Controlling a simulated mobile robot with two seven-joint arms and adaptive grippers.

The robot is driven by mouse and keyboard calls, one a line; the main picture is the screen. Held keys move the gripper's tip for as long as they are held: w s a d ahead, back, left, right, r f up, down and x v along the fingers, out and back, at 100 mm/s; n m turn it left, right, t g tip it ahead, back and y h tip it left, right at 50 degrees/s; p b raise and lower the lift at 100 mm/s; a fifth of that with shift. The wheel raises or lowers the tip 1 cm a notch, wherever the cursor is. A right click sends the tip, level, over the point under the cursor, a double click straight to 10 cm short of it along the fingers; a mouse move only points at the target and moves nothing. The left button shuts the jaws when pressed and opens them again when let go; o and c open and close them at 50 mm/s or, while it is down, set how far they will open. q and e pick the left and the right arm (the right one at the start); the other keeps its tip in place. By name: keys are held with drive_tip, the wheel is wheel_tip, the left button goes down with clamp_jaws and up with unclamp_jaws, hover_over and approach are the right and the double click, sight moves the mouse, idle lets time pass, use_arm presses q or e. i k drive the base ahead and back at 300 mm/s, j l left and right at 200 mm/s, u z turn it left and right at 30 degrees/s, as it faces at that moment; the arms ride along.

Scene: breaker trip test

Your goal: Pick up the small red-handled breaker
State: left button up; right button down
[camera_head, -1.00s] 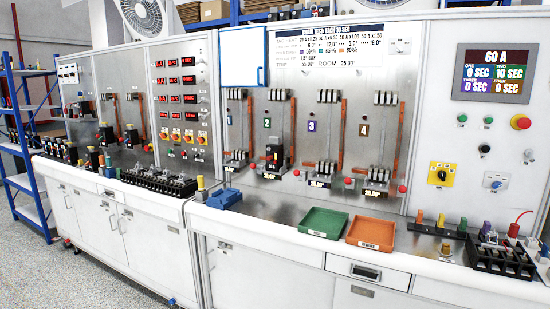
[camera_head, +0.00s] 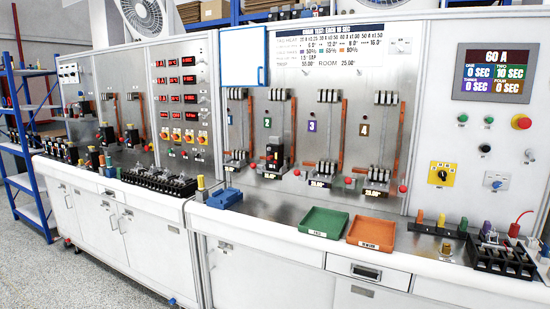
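Neither of my grippers shows in the head view. Several dark breaker-like blocks (camera_head: 502,259) sit in a black rack at the right end of the bench. A small red piece (camera_head: 513,230) with a thin red wire stands behind that rack. I cannot tell which thing, if any, is the small red-handled breaker. Stations 1, 3 and 4 show clamps and no clear breaker.
A green tray (camera_head: 324,222) and an orange tray (camera_head: 371,233) lie empty on the bench front. A display (camera_head: 494,75) reads 60 A. Bare bench (camera_head: 270,207) lies between the blue block and green tray.

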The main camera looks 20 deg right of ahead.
sight(277, 148)
drive_tip(key=z, duration=2.05)
drive_tip(key=u, duration=1.3)
drive_tip(key=i+j+z, duration=0.15)
drive_tip(key=z, duration=0.2)
drive_tip(key=i+j+z, duration=0.1)
drive_tip(key=j+z, duration=0.25)
drive_tip(key=i+j+z, duration=0.1)
drive_tip(key=z, duration=0.25)
drive_tip(key=i+j+z, duration=0.15)
drive_tip(key=j, duration=0.3)
drive_tip(key=j+z, duration=0.1)
drive_tip(key=j, duration=0.4)
